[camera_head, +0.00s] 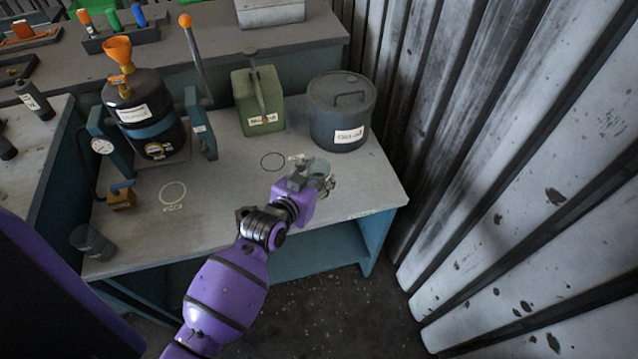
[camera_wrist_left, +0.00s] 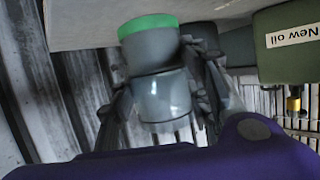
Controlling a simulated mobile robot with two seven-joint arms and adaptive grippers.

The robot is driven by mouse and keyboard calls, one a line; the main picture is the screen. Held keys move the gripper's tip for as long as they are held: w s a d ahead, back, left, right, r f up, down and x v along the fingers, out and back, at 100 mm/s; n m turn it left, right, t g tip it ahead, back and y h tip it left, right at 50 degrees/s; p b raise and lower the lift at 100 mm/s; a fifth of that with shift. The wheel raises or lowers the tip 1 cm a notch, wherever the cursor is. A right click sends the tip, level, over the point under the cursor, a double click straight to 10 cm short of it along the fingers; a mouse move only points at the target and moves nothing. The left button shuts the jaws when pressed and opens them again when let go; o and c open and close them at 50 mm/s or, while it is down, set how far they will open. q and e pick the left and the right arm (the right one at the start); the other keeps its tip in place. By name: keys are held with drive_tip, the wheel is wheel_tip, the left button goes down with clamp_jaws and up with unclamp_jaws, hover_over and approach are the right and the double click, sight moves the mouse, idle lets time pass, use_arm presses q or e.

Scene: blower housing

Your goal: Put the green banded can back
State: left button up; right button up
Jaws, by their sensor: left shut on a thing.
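The green banded can (camera_wrist_left: 155,95) is a grey cylinder with a green band at one end, seen in the left wrist view. My left gripper (camera_wrist_left: 163,95) is shut around its grey body, with a finger on each side. In the head view my left gripper (camera_head: 318,178) is over the right front part of the bench, and the can is mostly hidden by the fingers. A drawn circle (camera_head: 272,161) on the bench top lies just left of the gripper, with small writing beside it. I cannot tell whether the can touches the bench. My right gripper is not in view.
Behind the gripper stand a lidded grey drum (camera_head: 341,118) and a green "New oil" canister (camera_head: 257,103). A black vessel with an orange funnel (camera_head: 117,55) stands left. Another drawn circle (camera_head: 172,193) is empty. A dark cup (camera_head: 93,243) sits at front left. A corrugated wall (camera_head: 500,150) rises right.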

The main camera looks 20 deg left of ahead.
sight(319, 185)
use_arm(q)
drive_tip(key=shift+w+f, duration=0.2)
drive_tip(key=shift+f, duration=1.45)
drive_tip(key=shift+f+b, duration=0.2)
drive_tip(key=shift+b, duration=0.1)
drive_tip(key=o, duration=1.3)
drive_tip(key=shift+r, duration=0.1)
